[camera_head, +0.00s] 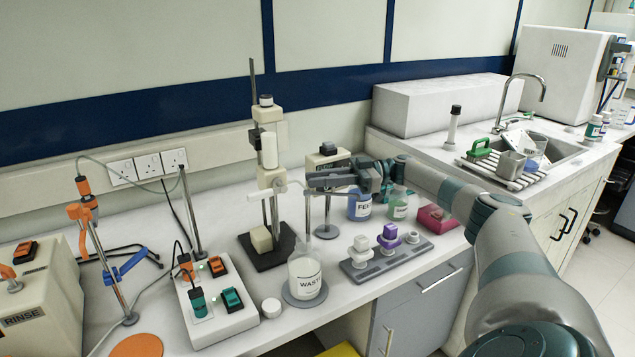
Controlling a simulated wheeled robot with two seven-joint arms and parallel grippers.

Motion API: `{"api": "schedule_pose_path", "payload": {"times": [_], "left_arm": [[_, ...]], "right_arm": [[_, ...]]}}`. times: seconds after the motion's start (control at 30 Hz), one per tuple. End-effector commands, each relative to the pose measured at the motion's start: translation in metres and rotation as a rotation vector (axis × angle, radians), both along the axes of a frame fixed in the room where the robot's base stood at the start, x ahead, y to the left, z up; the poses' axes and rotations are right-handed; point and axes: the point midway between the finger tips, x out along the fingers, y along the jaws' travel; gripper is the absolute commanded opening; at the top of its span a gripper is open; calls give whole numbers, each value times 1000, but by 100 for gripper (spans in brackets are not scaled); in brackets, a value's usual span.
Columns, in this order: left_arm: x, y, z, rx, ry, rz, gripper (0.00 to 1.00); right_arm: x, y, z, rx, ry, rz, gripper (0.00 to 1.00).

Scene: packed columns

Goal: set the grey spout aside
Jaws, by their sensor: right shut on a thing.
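The pale grey spout (293,187) shows as a short curved piece beside the white column stand (268,160), above the bench. My right gripper (314,182) reaches in from the right and is shut on the spout, at its right end. The fingers hide part of it, and I cannot tell whether it still touches the column. A thin upright metal tube shows just below the fingers, above the WASTE bottle (305,275), which stands on a round grey base. My left gripper is not in view.
A grey rack (385,262) with white and purple-topped pieces stands right of the WASTE bottle. Blue and green bottles (359,207) stand behind it. A switch box (215,300) and clamp stand (100,250) are at left. The bench front has a little free room.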

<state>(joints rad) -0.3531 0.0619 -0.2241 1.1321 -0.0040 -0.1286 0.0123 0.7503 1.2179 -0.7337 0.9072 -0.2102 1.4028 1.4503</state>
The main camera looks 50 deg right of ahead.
Motion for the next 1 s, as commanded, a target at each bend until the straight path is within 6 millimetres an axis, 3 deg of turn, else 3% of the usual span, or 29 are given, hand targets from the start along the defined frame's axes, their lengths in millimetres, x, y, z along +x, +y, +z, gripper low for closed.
{"api": "schedule_pose_path", "payload": {"times": [0.43, 0.47, 0.5, 1.0], "left_arm": [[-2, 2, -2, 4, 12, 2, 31], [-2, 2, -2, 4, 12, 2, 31], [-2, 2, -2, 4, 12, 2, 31], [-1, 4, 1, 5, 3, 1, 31]], "right_arm": [[-1, 0, 0, -2, 1, 11, 0], [-1, 0, 0, -2, 1, 11, 22], [-1, 0, 0, -2, 0, 11, 26], [-1, 2, 1, -1, 1, 12, 26]]}}
